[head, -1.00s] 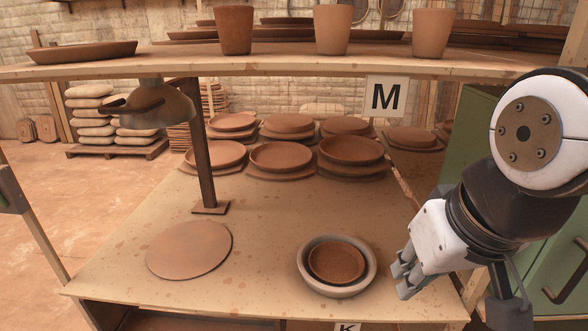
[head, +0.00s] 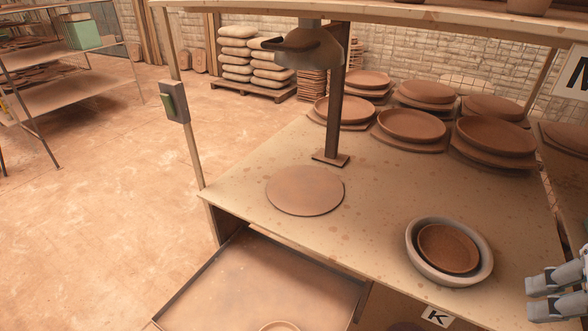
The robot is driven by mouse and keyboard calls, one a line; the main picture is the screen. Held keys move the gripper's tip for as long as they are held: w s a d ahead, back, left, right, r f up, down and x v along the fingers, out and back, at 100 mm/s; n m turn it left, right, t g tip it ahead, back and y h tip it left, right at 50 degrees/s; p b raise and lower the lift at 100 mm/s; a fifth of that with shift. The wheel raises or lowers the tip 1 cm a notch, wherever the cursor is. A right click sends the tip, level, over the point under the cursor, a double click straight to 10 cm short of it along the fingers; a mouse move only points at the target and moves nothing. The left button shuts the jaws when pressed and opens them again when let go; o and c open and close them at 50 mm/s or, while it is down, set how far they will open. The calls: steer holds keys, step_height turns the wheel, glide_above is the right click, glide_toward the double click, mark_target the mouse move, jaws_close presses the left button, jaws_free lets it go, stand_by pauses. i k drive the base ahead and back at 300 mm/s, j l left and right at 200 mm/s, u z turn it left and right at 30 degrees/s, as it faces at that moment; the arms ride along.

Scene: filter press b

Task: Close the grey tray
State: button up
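A shallow, wide tray (head: 250,275) with thin raised edges juts out from under the left part of the worktable, at the bottom of the head view. It looks pulled out, and its colour reads as dusty brown-grey. A round dish (head: 280,327) lies in it near the lower picture edge. The tray's front part is cut off by the frame. My gripper (head: 533,298) is at the right edge of the view, over the table's right side, far from the tray. Its fingers look apart with nothing between them.
A grey bowl with a brown dish inside (head: 449,249) stands on the worktable (head: 370,230) between my gripper and the tray. A round clay slab (head: 305,190) lies near the post (head: 335,95). Open floor (head: 110,230) spreads to the left.

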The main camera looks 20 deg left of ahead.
mark_target(255, 281)
steer(key=u, duration=1.6)
steer(key=k+l+u, duration=0.3)
steer(key=k+l, duration=0.05)
steer(key=k, duration=0.1)
